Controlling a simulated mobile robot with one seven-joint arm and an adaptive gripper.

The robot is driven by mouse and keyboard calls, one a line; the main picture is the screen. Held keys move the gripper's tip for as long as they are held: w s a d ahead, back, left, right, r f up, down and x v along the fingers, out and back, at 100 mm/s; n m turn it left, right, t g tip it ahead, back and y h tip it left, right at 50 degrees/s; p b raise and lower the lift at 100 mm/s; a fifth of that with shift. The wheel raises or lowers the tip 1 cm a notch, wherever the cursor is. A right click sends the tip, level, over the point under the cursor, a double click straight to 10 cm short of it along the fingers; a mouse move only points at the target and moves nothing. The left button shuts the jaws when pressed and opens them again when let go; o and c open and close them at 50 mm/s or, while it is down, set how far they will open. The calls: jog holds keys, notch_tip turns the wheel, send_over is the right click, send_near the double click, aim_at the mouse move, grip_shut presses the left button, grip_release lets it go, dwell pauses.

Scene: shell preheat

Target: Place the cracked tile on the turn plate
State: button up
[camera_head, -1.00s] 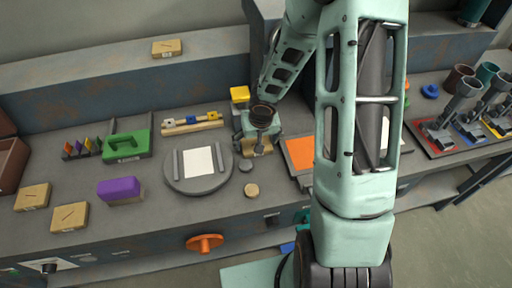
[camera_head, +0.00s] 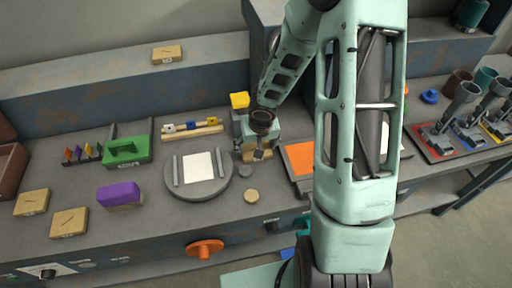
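The turn plate (camera_head: 226,176) is a round grey disc with a white square and two raised grey bars on top. My gripper (camera_head: 258,148) points down just right of the plate, at the far side of the bench. A tan piece with a dark mark (camera_head: 257,155) shows right at its fingertips; I cannot tell whether it is gripped. Tan tiles with dark lines lie at the left front, one nearer (camera_head: 69,223) and one behind it (camera_head: 33,202). Another tan tile (camera_head: 167,53) lies on the back ledge. Which tile is cracked is too small to tell.
A purple block (camera_head: 120,195), a green holder (camera_head: 126,151) and a rack of small blocks (camera_head: 192,127) stand around the plate. A small tan disc (camera_head: 251,196) lies front right of it. An orange panel (camera_head: 299,158) is right of the gripper, partly behind my arm.

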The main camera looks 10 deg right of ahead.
aim_at(255, 146)
jog(key=shift+r, duration=0.45)
notch_tip(255, 146, up, 2)
jog(key=shift+r+p, duration=0.1)
jog(key=shift+p, duration=0.65)
jog(key=s+d+r+p, duration=0.6)
jog(key=s+d+r, duration=0.2)
jog(key=s, duration=0.3)
jog(key=shift+v, duration=0.9)
jog(key=shift+a, duration=0.15)
